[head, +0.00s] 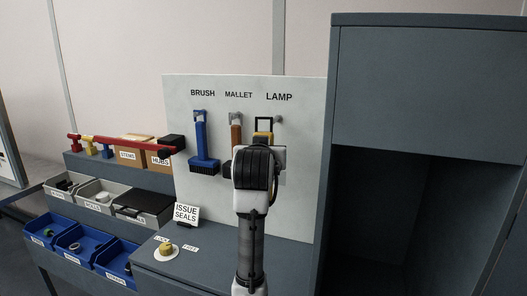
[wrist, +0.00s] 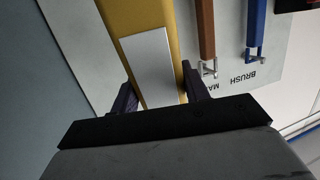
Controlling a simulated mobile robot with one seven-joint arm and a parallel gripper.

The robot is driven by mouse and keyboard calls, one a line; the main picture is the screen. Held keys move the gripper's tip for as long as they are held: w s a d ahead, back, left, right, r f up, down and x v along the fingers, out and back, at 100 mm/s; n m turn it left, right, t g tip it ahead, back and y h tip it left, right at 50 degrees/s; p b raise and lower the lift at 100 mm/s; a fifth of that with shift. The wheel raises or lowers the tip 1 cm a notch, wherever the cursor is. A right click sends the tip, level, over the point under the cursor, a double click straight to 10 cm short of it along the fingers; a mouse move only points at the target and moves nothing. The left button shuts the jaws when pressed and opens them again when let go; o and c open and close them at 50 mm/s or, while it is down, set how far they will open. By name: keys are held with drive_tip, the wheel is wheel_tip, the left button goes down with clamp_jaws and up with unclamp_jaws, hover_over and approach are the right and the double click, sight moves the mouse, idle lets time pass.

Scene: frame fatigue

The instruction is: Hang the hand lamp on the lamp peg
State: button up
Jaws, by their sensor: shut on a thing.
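The hand lamp (head: 263,125) shows in the head view as a yellow piece with a black, squared top below the LAMP label. My gripper and forearm hide its lower part. In the wrist view the lamp (wrist: 130,17) is a long yellow body with a pale rectangular panel. My gripper (wrist: 160,91) is shut on it, one dark finger on each side. The lamp peg (head: 279,119) shows as a small grey stub just right of the lamp's top. I cannot tell whether the lamp touches the peg.
A blue brush (head: 201,140) and a brown-handled mallet (head: 236,137) hang left of the lamp on the white board (head: 300,170). A dark cabinet (head: 430,90) stands close on the right. Bins and the issue seals sign (head: 186,213) are at the left.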

drive_tip(key=shift+s+r+p, duration=0.1)
drive_tip(key=shift+p, duration=0.2)
drive_tip(key=w+d+p, duration=0.1)
drive_tip(key=w+d, duration=0.1)
drive_tip(key=w, duration=0.4)
drive_tip(key=shift+f+p, duration=0.3)
drive_tip(key=shift+p, duration=0.05)
drive_tip(key=shift+w, duration=0.25)
idle(0.4)
drive_tip(key=shift+w+d, duration=0.15)
drive_tip(key=shift+w, duration=0.2)
drive_tip(key=shift+w+d+f, duration=0.1)
drive_tip(key=shift+w+d, duration=0.05)
drive_tip(key=shift+w, duration=0.35)
drive_tip(key=shift+w+f, duration=0.1)
